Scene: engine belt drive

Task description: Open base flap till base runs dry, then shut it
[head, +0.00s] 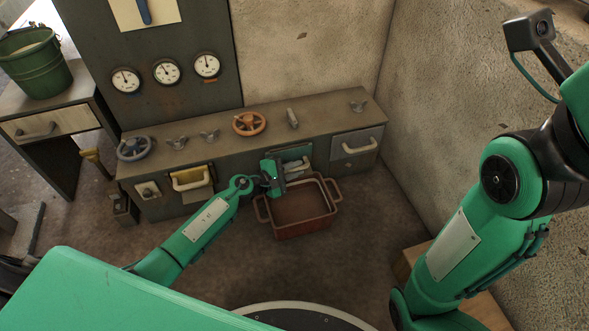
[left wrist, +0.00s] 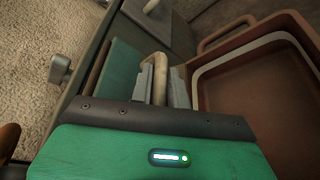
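The base flap (head: 294,153) is a green panel low on the front of the grey bench, and it also shows in the left wrist view (left wrist: 122,70). Its pale curved handle (left wrist: 159,72) stands between the two grey fingers of my left gripper (left wrist: 163,88), which look closed snugly on it. In the head view my left gripper (head: 281,174) is at the flap, just above the left rim of a red-brown tray (head: 303,229). The gripper hides part of the flap, and I see no clear flow. My right gripper is out of the picture; only its arm shows at right.
The bench carries an orange handwheel (head: 249,123), a grey handwheel (head: 134,148) and several small valves. A yellow-handled drawer (head: 191,178) and a grey drawer (head: 357,145) flank the flap. Gauges (head: 166,72) sit above. A wall closes the right side. A green bucket (head: 34,62) stands at left.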

